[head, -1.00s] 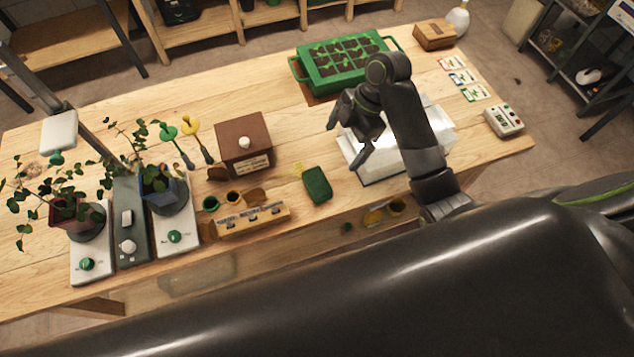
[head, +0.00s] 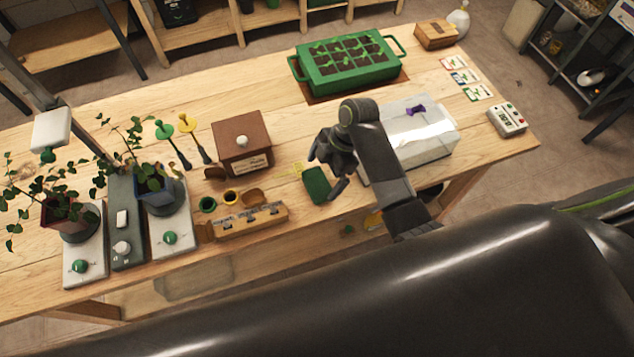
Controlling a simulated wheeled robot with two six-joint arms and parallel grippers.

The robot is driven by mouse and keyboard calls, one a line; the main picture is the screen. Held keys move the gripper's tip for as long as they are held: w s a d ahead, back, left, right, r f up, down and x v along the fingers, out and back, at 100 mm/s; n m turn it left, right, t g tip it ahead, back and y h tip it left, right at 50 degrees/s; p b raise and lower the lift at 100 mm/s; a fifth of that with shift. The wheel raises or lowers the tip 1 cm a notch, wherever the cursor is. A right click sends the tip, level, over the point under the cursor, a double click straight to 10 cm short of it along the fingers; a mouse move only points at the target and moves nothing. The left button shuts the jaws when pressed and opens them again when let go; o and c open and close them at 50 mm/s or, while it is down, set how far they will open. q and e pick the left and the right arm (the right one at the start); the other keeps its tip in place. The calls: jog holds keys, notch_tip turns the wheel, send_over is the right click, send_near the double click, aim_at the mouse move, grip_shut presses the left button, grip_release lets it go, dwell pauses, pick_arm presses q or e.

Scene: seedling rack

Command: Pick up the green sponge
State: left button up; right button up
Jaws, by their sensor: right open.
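The green sponge (head: 316,184) lies flat on the wooden table, right of the small wooden rack and near the table's front edge. My right gripper (head: 325,179) is open, with its fingers over and beside the sponge. One finger shows at the sponge's right side and hides a little of it. I cannot tell how high the fingers are above the table. Nothing is held. My left gripper is not in view.
A brown box with a white knob (head: 242,147) stands left of the sponge. A wooden rack (head: 250,221) stands to its left front. A clear-lidded white box (head: 425,135) is to the right. A green seedling tray (head: 345,62) is at the back. Potted plants stand at left.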

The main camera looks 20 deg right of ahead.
aim_at(317, 182)
jog(key=shift+w+p+x, duration=0.2)
jog(key=shift+p+x, duration=0.3)
jog(key=shift+x, duration=1.9)
jog(key=c, duration=0.9)
notch_tip(317, 182, up, 10)
jog(key=shift+b, duration=0.6)
jog(key=o, duration=0.4)
jog(key=c, duration=0.3)
